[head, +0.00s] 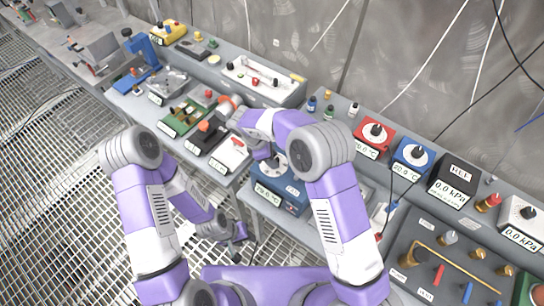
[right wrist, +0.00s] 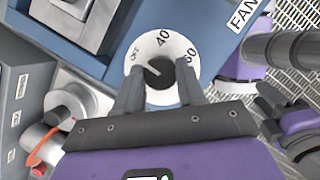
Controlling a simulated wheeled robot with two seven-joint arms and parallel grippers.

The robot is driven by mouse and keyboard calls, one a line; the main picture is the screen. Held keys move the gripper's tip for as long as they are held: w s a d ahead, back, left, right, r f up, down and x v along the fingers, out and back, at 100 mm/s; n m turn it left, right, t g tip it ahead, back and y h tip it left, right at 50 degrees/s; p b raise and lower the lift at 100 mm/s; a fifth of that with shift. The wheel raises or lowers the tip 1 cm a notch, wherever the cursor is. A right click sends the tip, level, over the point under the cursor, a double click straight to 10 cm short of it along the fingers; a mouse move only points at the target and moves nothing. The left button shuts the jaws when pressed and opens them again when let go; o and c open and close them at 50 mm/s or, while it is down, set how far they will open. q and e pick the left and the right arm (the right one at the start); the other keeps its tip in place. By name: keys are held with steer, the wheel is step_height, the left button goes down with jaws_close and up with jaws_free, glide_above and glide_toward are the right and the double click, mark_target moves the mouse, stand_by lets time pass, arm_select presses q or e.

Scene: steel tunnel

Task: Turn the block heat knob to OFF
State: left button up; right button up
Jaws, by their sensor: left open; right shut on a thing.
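The blue block heater (head: 291,202) stands at the near edge of the bench, with a display on its front. Its white dial (right wrist: 163,50) shows OFF, 40 and 60 marks in the right wrist view. The dark block heat knob (right wrist: 153,69) is at the dial's middle, and its pointer appears to lean toward OFF. My right gripper (right wrist: 160,88) is shut on the knob, with a finger at each side of the dial. In the head view, my right wrist hides much of this contact. My left gripper (head: 239,233) is open and empty, low beside the bench, over the grating.
A red unit (head: 374,138) and a blue unit (head: 413,155) with similar dials stand on the back shelf, beside a black kPa display (head: 453,182). Cables hang at the wall.

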mark_target(264, 166)
steer(key=shift+r+n, duration=0.1)
steer(key=shift+n, duration=0.3)
steer(key=o, duration=1)
steer(key=shift+o, duration=0.2)
steer(key=v, duration=0.7)
steer(key=shift+s+r, duration=0.2)
steer(key=shift+r, duration=0.05)
steer(key=shift+a, duration=0.1)
